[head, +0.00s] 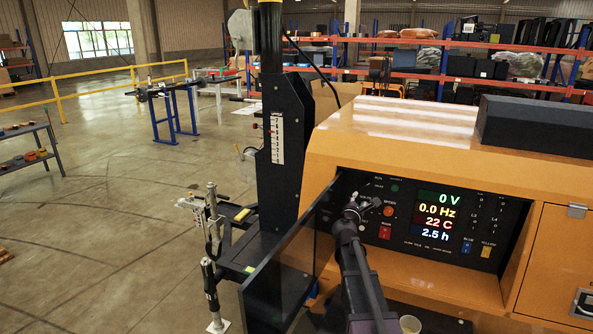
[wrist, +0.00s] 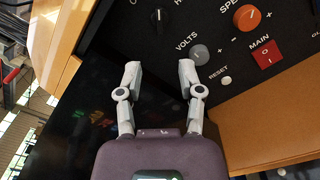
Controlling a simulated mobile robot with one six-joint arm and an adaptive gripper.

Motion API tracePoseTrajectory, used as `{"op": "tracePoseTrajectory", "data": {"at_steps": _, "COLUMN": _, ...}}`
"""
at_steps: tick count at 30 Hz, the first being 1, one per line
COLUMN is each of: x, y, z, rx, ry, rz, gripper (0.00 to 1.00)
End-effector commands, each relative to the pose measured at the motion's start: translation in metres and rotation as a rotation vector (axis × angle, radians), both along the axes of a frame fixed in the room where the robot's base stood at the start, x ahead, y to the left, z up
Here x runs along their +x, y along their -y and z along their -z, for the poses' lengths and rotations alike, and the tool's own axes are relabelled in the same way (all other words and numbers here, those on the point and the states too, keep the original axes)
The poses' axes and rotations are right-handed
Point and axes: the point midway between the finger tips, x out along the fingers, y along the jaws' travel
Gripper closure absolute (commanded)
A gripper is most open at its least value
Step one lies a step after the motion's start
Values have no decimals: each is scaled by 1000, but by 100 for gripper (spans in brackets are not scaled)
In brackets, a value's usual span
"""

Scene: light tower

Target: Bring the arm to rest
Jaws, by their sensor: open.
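My gripper (head: 354,207) is in front of the left part of the black control panel (head: 487,262) in the head view. In the wrist view my gripper (wrist: 160,76) has its two fingers spread apart with nothing between them. The fingertips point toward the panel, below the grey VOLTS knob (wrist: 199,55) and a black knob (wrist: 158,18). I cannot tell the exact gap, but no finger is seen gripping a knob. My arm reaches up to the panel from the lower middle of the head view. It hides part of the panel's left side.
The orange SPEED knob (wrist: 247,17), red MAIN switch (wrist: 265,54) and RESET button (wrist: 226,80) are close right of the fingers. The lit display (head: 440,215) reads 0 V and 0.0 Hz. A dark open door (head: 285,262) stands left of my arm.

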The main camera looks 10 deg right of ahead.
Motion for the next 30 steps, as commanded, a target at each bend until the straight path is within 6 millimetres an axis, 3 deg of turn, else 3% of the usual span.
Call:
{"op": "tracePoseTrajectory", "data": {"at_steps": 8, "x": -20, "y": -1, "z": 9, "rx": 148, "ry": 43, "rz": 67, "gripper": 51}}
{"op": "tracePoseTrajectory", "data": {"at_steps": 17, "x": -80, "y": -11, "z": 51, "rx": 602, "ry": 134, "rz": 296, "gripper": 51}}
{"op": "tracePoseTrajectory", "data": {"at_steps": 23, "x": -129, "y": -34, "z": 91, "rx": 929, "ry": 156, "rz": 496, "gripper": 51}}
{"op": "tracePoseTrajectory", "data": {"at_steps": 30, "x": -191, "y": -82, "z": 136, "rx": 1279, "ry": 119, "rz": 765, "gripper": 51}}
